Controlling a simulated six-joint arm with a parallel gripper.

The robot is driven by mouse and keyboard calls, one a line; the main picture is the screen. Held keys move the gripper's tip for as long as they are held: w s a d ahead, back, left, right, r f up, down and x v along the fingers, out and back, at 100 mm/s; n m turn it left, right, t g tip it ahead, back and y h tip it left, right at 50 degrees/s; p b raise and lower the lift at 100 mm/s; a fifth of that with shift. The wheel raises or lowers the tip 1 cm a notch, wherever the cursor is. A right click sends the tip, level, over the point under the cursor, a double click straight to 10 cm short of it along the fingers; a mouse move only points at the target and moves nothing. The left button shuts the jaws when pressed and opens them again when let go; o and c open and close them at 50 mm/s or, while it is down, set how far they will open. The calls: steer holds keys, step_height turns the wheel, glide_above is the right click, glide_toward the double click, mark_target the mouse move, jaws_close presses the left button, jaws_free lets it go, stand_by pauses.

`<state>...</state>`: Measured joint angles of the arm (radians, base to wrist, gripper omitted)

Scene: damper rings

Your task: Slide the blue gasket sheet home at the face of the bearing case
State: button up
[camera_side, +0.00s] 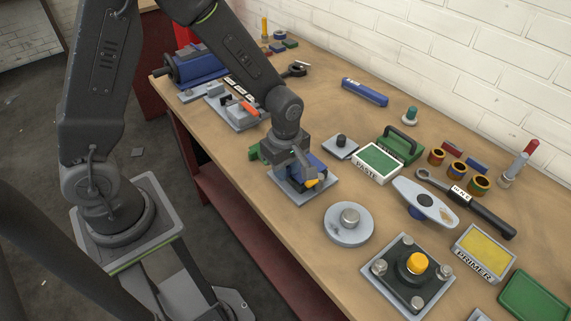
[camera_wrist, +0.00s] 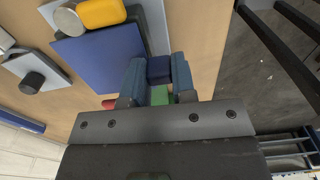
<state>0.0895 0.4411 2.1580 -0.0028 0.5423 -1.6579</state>
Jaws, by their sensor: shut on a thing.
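The blue gasket sheet (camera_wrist: 98,55) shows in the wrist view as a flat blue panel left of my fingers. My gripper (camera_wrist: 159,80) is shut on a dark blue piece (camera_wrist: 159,68), which looks like the sheet's tab; the join is partly hidden by a finger. A grey-based assembly (camera_side: 302,194), which I take for the bearing case, sits under my gripper (camera_side: 300,170) in the side view, with blue (camera_side: 317,163) and a yellow knob (camera_side: 312,183) showing. The yellow knob (camera_wrist: 102,12) also shows beside the sheet in the wrist view. Whether the sheet is seated cannot be told.
A green piece (camera_side: 255,152) shows just left of my gripper. A small plate with a black knob (camera_side: 341,146), the paste box (camera_side: 378,164) and a round grey flange (camera_side: 348,224) stand nearby. The bench's front edge is close on the near side.

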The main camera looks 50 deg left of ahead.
steer(key=shift+f, duration=0.4)
stand_by(0.5)
steer(key=o, duration=1)
step_height(320, 180, up, 14)
steer(key=shift+f, duration=0.1)
stand_by(0.5)
steer(key=s+a+r+m+t, duration=0.1)
steer(key=s+r+m+t, duration=0.1)
steer(key=m, duration=0.4)
steer(key=s+a+r+m+t, duration=0.1)
steer(key=s+r+m, duration=0.3)
steer(key=s+m, duration=0.2)
steer(key=s+a+r+m+t, duration=0.1)
steer(key=s+r+m+t, duration=0.1)
steer(key=s+m, duration=0.4)
steer(key=shift+s+a+r+t, duration=0.15)
steer(key=shift+r+t, duration=0.15)
steer(key=shift+r, duration=0.5)
